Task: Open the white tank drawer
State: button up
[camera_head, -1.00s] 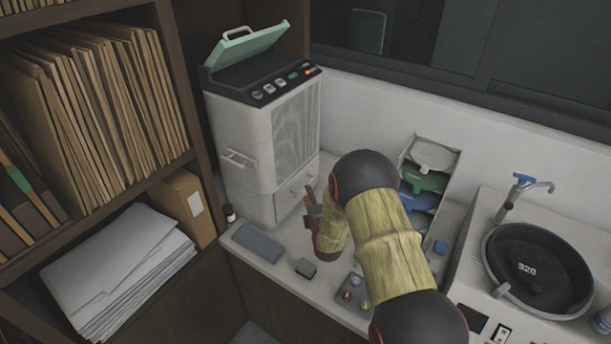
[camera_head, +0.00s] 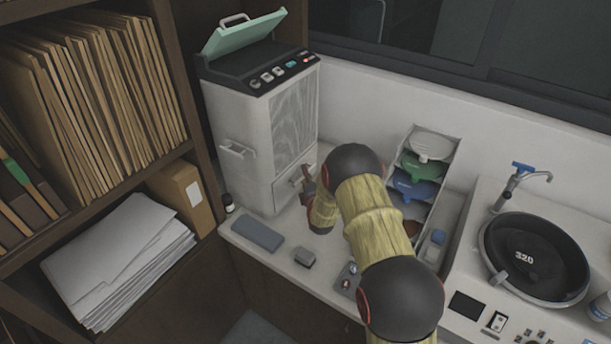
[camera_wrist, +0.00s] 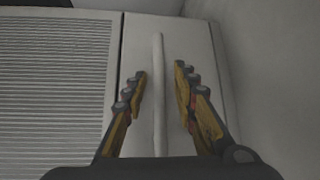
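The white tank drawer (camera_head: 283,187) is the low front panel of the white mounting press (camera_head: 247,150), and it looks shut. In the wrist view the drawer front (camera_wrist: 201,45) fills the middle, with its pale bar handle (camera_wrist: 158,60) running along the picture's height. My gripper (camera_wrist: 160,72) is open, with one finger on each side of the handle. Gaps show between both fingers and the bar. In the head view my gripper (camera_head: 306,184) is at the drawer front, and my arm partly hides it. The handle is hard to make out there.
The press's green lid (camera_head: 245,38) stands raised. A grey flat block (camera_head: 257,234) and a small dark block (camera_head: 304,257) lie on the counter before it. A rack (camera_head: 440,170) of coloured pieces and a round black basin (camera_head: 530,258) stand to the right.

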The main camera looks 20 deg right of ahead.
jog(key=shift+c, duration=0.5)
grip_shut()
dwell(0.3)
